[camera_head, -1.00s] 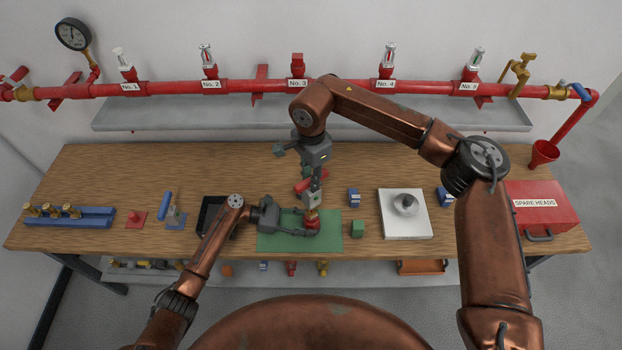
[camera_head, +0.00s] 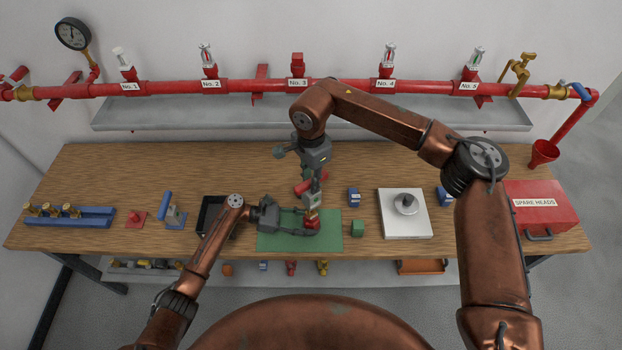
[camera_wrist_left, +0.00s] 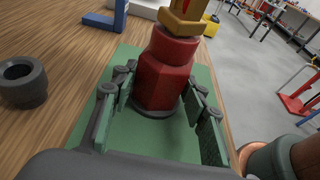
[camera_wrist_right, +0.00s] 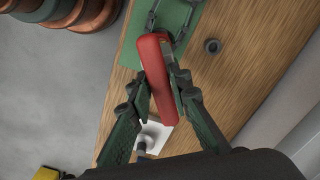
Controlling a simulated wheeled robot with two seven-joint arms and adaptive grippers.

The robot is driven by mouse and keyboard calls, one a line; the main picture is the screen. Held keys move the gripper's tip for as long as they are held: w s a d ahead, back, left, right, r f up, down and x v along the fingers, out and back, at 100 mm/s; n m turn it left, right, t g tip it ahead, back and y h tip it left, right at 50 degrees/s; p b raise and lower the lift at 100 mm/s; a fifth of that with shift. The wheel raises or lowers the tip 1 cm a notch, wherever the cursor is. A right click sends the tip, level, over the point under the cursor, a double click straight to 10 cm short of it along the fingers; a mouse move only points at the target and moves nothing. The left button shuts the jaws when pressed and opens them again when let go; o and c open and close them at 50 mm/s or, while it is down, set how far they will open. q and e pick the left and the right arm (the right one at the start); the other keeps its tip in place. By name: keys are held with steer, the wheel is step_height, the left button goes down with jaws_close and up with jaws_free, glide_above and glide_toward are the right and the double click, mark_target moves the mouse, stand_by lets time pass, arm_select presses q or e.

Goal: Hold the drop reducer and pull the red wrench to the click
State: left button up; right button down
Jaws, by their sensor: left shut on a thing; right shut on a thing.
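The red drop reducer (camera_wrist_left: 165,75) stands upright over the green mat (camera_head: 330,240), with a brass fitting (camera_wrist_left: 184,20) on top. It also shows in the head view (camera_head: 312,223). My left gripper (camera_head: 312,229) is shut on it, one finger on each side. The red wrench (camera_wrist_right: 160,75) lies between the fingers of my right gripper (camera_wrist_right: 160,88), which is shut on its handle. In the head view part of the wrench (camera_head: 302,188) shows behind the reducer. Its jaw end is largely hidden there by my right gripper.
A dark ring (camera_wrist_left: 22,82) stands on the bare wood beside the mat. A black tray (camera_head: 205,210) sits left of the mat, partly behind my left arm.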

steer(key=shift+f, duration=3.2)
steer(key=shift+m, duration=0.3)
steer(key=shift+m, duration=2.3)
steer(key=shift+w+m, duration=0.1)
steer(key=shift+m, duration=2.2)
steer(key=shift+n, duration=0.3)
steer(key=shift+r, duration=0.1)
steer(key=shift+r, duration=6.1)
